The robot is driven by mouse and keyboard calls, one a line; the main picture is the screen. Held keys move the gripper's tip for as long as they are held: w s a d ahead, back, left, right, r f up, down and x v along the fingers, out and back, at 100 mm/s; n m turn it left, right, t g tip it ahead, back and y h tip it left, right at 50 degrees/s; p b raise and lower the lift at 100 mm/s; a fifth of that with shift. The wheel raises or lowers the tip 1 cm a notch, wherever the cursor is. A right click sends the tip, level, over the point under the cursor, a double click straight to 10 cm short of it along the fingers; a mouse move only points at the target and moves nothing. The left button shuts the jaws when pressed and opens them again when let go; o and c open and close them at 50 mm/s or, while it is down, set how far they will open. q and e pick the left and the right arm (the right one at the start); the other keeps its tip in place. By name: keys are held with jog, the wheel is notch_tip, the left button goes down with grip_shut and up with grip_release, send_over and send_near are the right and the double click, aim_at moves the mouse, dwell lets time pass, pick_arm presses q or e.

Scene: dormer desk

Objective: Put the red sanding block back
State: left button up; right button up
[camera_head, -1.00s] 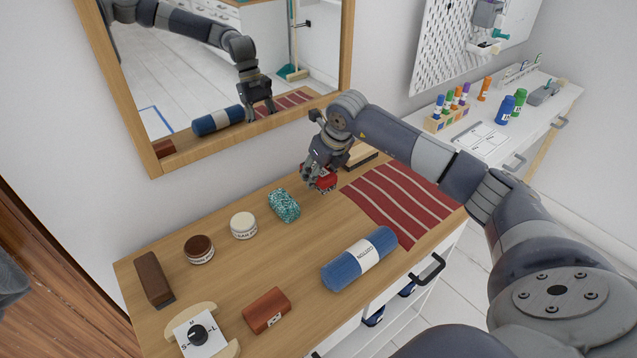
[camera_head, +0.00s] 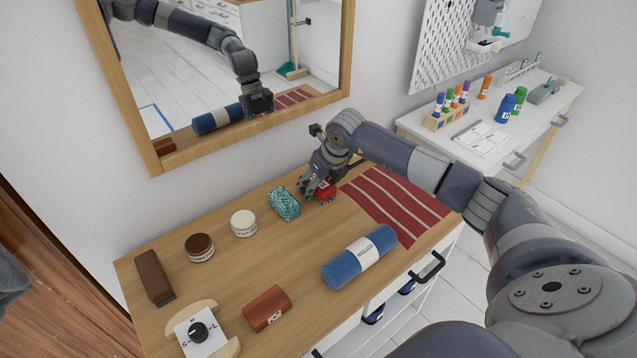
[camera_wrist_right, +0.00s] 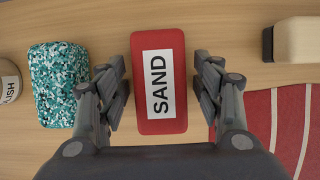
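The red sanding block (camera_head: 326,194), labelled SAND, is on the wooden desk top (camera_head: 225,285), between the teal speckled sponge and the red striped mat. My right gripper (camera_head: 319,186) is low over it, reaching down with its fingers on either side. In the right wrist view, the block (camera_wrist_right: 158,82) lies between the two fingers, its label facing up. The left finger is close against its edge, and a thin gap shows on the right. The fingers look open. My left gripper is not in view.
The teal sponge (camera_head: 284,204) is close left of the gripper. The striped mat (camera_head: 395,200) lies right, with a pale block (camera_wrist_right: 297,40) behind it. A mirror (camera_head: 345,60) rises behind.

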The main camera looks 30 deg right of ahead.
jog(key=shift+r+p, duration=0.2)
jog(key=shift+p, duration=0.15)
jog(key=shift+s+r, duration=0.15)
jog(key=shift+r, duration=0.2)
jog(key=v, duration=0.3)
jog(key=b+v, duration=0.1)
jog(key=v, duration=0.2)
jog(key=w+b+v, duration=0.1)
jog(key=v, duration=0.3)
jog(key=shift+r, duration=0.15)
